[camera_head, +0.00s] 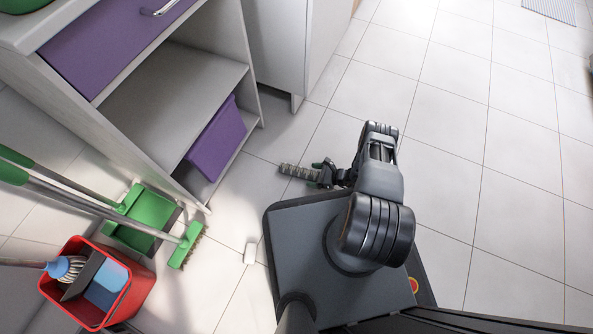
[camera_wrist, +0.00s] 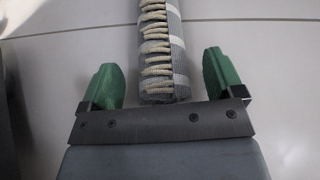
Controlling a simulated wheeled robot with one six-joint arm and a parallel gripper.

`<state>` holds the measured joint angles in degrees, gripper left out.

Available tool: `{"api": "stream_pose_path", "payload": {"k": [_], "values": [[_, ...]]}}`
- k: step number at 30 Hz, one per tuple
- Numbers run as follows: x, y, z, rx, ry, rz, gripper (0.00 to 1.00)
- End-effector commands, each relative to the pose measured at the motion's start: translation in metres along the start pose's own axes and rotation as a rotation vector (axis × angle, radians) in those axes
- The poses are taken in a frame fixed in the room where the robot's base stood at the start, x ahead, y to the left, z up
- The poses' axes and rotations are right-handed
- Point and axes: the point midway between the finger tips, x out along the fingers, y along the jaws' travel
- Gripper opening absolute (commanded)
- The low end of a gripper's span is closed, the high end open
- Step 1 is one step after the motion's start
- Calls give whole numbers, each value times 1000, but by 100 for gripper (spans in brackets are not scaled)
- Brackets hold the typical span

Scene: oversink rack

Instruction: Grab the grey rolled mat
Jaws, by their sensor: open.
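The grey rolled mat (camera_wrist: 166,50) shows in the wrist view as a grey roll with pale cord-like loops along it. It runs from the top edge down between the two green fingertips of my gripper (camera_wrist: 163,82). The fingers stand apart on either side of the roll, with a visible gap on each side. In the head view the mat (camera_head: 298,171) is a short striped piece sticking out to the left of my gripper (camera_head: 322,174), low over the tiled floor. I cannot tell its exact height above the floor.
A grey shelf unit with purple drawers (camera_head: 212,138) stands to the left. A red bucket (camera_head: 128,300), a green dustpan (camera_head: 148,212) and a green broom (camera_head: 186,246) are at lower left. Tiles at right are clear.

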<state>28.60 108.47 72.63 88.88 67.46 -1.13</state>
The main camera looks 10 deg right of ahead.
Motion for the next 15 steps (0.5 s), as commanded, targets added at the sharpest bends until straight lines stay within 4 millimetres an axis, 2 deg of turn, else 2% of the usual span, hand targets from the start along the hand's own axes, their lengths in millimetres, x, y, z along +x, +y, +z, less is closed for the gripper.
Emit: {"api": "stream_pose_path", "payload": {"k": [11,15], "values": [[4,0,-2,4,0,-13,87],[5,0,-2,4,0,-12,75]]}}
